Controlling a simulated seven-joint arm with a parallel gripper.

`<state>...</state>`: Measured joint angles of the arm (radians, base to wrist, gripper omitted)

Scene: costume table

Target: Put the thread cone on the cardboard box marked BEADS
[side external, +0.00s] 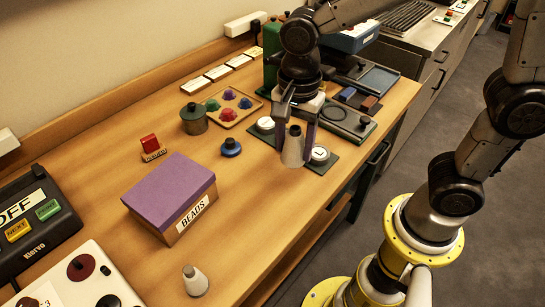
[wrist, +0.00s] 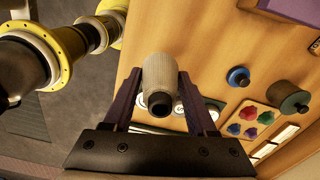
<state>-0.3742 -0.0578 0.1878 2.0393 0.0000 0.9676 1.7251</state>
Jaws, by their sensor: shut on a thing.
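My gripper (side external: 297,135) is shut on a pale grey thread cone (side external: 292,146) and holds it upright above the front part of the table. In the wrist view the cone (wrist: 160,80) sits between the two fingers of my gripper (wrist: 160,85). The cardboard box marked BEADS (side external: 196,213) stands on the table to the left of my gripper in the side view, with a flat purple lid on top. Only a purple corner of the box (wrist: 295,10) shows at the upper right of the wrist view. Nothing lies on the lid.
A blue knob-like piece (side external: 231,147), a green canister (side external: 194,119) and a tray of coloured pieces (side external: 233,106) stand behind. A dark mat with white round pieces (side external: 320,154) lies by my gripper.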

